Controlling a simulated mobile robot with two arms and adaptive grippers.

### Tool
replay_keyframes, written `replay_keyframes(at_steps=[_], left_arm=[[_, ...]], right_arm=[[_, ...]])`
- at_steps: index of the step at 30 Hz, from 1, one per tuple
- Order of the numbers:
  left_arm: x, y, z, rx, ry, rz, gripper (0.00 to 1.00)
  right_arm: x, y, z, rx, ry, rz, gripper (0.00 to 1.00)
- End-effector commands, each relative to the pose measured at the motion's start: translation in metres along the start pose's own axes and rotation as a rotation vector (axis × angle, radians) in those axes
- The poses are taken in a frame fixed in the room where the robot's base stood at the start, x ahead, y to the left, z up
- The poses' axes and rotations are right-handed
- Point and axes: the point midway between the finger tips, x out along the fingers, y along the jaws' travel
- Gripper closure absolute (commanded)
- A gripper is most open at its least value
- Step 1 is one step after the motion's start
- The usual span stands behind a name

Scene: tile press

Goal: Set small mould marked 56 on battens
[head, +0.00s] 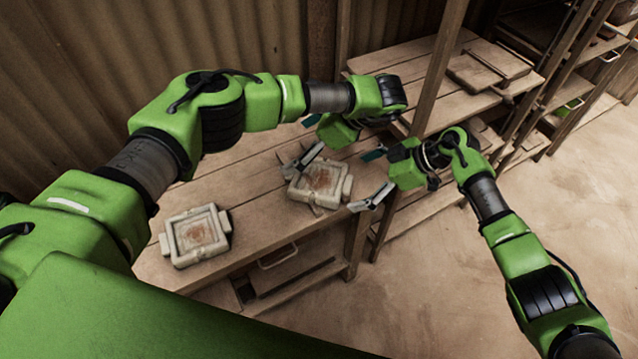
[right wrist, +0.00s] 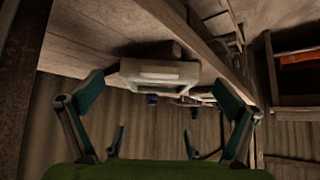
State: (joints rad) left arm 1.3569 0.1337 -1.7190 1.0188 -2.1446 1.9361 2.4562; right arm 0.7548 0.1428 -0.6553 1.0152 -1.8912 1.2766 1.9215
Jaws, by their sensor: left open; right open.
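Two pale square moulds with side lugs and rusty-brown insides lie on the wooden bench (head: 262,178). One mould (head: 195,237) is at the left, clear of both grippers. The other mould (head: 320,180) is further right, near the bench's front edge. Any number on either is too small to read. My left gripper (head: 299,146) is open at the far left side of the right-hand mould. My right gripper (head: 366,181) is open just right of that mould, apart from it. In the right wrist view a pale mould (right wrist: 160,73) shows between the open fingers. I cannot make out the battens clearly.
A wooden post (head: 433,70) rises behind my right gripper. A shelf with a wooden board (head: 487,65) stands beyond it. A drawer handle (head: 278,257) sticks out below the bench edge. The bench between the moulds is clear.

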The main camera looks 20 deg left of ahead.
Motion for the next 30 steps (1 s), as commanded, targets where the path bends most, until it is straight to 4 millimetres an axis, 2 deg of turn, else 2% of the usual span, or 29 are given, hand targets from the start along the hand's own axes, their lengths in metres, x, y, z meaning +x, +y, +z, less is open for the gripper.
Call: replay_keyframes(at_steps=[1, 6, 12, 18, 30], left_arm=[[0.0, 0.0, 0.0, 0.0, 0.0, 0.0, 0.0], [0.0, 0.0, 0.0, 0.0, 0.0, 0.0, 0.0], [0.0, 0.0, -0.001, 0.0, 0.0, 0.0, 0.0], [0.0, 0.0, -0.001, 0.0, 0.0, 0.0, 0.0], [0.0, 0.0, -0.001, 0.0, 0.0, 0.0, 0.0]], right_arm=[[-0.013, 0.002, 0.002, -0.002, -0.003, 0.005, 0.0], [-0.05, 0.001, 0.001, -0.002, -0.002, 0.003, 0.0], [-0.08, 0.001, 0.0, -0.002, -0.001, 0.002, 0.0], [-0.09, 0.0, 0.0, 0.0, 0.0, 0.0, 0.0], [-0.09, 0.0, 0.0, 0.0, 0.0, 0.0, 0.0]])
